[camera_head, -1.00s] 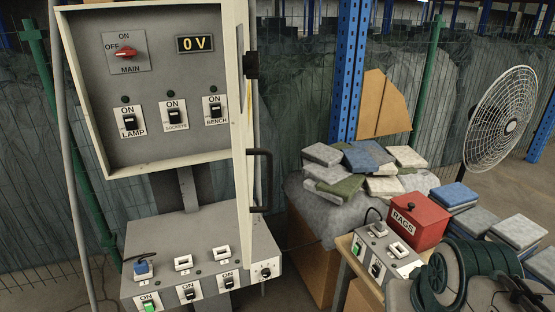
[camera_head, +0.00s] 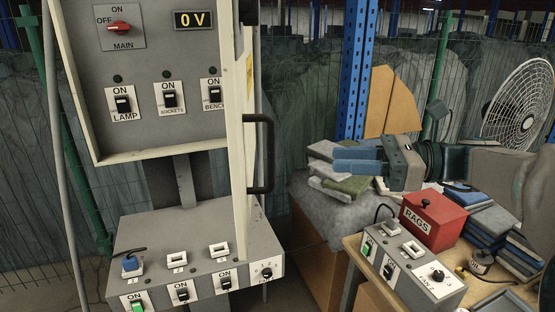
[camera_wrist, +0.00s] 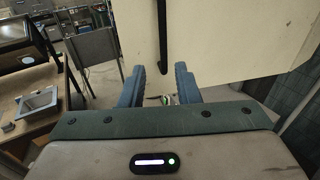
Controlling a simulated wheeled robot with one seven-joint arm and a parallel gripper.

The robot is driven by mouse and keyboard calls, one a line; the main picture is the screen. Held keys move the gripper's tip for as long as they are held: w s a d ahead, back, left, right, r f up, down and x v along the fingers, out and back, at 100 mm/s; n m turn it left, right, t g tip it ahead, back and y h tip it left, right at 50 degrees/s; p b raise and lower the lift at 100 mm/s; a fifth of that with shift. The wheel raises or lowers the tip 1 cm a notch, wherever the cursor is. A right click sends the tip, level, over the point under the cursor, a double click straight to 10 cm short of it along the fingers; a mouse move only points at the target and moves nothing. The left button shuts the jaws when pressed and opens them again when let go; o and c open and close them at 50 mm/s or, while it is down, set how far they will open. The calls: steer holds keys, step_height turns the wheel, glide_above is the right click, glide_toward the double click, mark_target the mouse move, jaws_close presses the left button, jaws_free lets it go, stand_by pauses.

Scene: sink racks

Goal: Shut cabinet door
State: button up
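The cabinet door (camera_head: 237,170) stands open at the right side of the grey cabinet (camera_head: 147,62), seen nearly edge-on. Its black bar handle (camera_head: 264,155) is on the door's right-hand side. In the wrist view the door (camera_wrist: 235,40) is a broad cream panel ahead, with the dark handle (camera_wrist: 162,40) upright on it. My gripper (camera_head: 338,160) is to the right of the handle, its blue fingers pointing left toward the door. In the wrist view the gripper (camera_wrist: 159,72) has its fingers apart, with nothing held between them; the handle's lower end shows in line with the gap.
A switch box (camera_head: 200,240) sits below the cabinet. A red RAGS box (camera_head: 433,218) and a second switch box (camera_head: 430,285) stand on a wooden table at right. Stacked cloths (camera_head: 350,190) lie just below my gripper. A blue post (camera_head: 355,75) rises behind.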

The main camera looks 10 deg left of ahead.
steer(key=p, duration=0.3)
glide_above(271, 183)
steer(key=shift+w+a+r+y, duration=0.15)
steer(key=shift+w+r+y, duration=0.15)
steer(key=shift+r, duration=0.05)
jaws_close()
